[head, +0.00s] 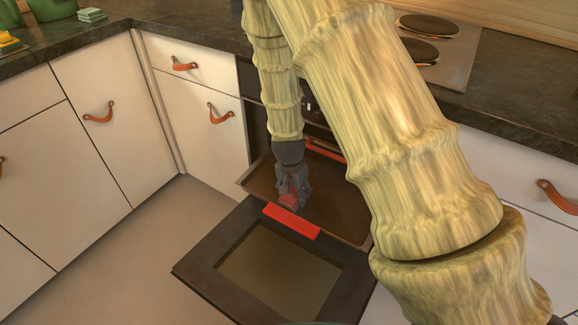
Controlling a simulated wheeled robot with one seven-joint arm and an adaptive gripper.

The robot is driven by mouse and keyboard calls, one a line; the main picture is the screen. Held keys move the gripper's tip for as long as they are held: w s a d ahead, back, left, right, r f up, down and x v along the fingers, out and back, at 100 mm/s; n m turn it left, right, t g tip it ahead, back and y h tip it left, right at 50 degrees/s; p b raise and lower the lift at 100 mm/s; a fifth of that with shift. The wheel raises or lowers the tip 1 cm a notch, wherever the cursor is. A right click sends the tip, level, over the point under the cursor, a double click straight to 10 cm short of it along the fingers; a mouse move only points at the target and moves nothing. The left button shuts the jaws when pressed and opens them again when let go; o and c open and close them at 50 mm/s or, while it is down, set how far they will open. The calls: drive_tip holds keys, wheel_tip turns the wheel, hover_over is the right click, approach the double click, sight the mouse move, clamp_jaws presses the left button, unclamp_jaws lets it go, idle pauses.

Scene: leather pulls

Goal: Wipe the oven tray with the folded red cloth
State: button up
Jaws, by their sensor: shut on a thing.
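The oven tray (258,181) is a brown, shallow tray pulled partly out of the oven above its lowered door. A red strip (291,221) shows along its near edge, and another (325,150) lies at its back. My gripper (290,200) points down over the left-middle part of the tray. It is shut on the folded red cloth (289,202), of which only a small red patch shows between the dark fingers. The cloth looks to be at or close to the tray's surface; I cannot tell whether it touches. My arm hides part of the tray's right side and the oven.
The open oven door (222,237) with its glass lies low in front. White cabinets with leather pulls (99,112) stand at left and right. The dark counter (500,90) holds a hob (440,50), with green pots and sponges at the far left. The floor (130,255) at left is clear.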

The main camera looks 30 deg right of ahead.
drive_tip(key=shift+w+a, duration=0.2)
drive_tip(key=shift+w, duration=0.1)
wheel_tip(320, 180, up, 4)
drive_tip(key=p, duration=0.2)
drive_tip(key=shift+w+a+f+p, duration=0.15)
drive_tip(key=shift+f+p, duration=0.1)
drive_tip(key=shift+p, duration=0.15)
wheel_tip(320, 180, up, 5)
drive_tip(key=p, duration=0.4)
drive_tip(key=shift+f+p, duration=0.15)
drive_tip(key=shift+p, duration=0.25)
